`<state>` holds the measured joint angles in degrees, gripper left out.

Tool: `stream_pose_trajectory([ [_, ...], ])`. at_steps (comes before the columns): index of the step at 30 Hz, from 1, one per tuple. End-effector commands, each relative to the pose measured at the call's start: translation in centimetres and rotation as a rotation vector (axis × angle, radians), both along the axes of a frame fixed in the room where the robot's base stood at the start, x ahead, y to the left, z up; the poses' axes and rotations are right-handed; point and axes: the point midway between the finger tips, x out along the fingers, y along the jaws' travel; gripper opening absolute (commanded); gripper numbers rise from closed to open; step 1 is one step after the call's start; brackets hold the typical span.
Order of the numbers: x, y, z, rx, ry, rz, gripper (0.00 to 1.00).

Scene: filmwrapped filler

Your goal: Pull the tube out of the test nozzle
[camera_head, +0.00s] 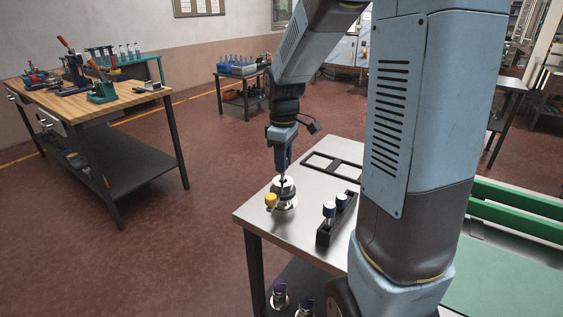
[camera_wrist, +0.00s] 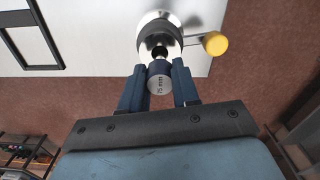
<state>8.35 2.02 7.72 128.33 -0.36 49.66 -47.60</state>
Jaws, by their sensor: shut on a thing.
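The test nozzle (camera_head: 284,192) is a round steel fixture with a yellow knob (camera_head: 271,200), standing near the far left corner of the steel table. It also shows in the wrist view (camera_wrist: 155,29), with the yellow knob (camera_wrist: 215,43) to its right. My gripper (camera_wrist: 160,78) is directly over the nozzle and shut on the tube (camera_wrist: 160,84), whose grey end is marked "75 mm". The tube is in line with the nozzle's dark opening. I cannot tell how far its lower end sits inside. My gripper (camera_head: 282,168) also shows in the head view.
A black rack (camera_head: 337,222) with blue-and-white capped tubes stands right of the nozzle. A black frame (camera_head: 333,170) lies flat behind it. The steel table's (camera_head: 300,235) left edge is close to the nozzle. A wooden workbench (camera_head: 110,110) with tools stands away to the left.

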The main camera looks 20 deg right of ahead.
Motion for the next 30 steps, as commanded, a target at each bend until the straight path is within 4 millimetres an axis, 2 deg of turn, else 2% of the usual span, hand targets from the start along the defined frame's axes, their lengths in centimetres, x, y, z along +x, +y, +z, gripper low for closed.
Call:
stream_pose_trajectory([
  [11, 0.0, 0.0, 0.5, -0.001, -0.002, 0.000, 0.00],
  [30, 0.0, 0.0, 2.6, 0.000, -0.001, 0.000, 0.00],
])
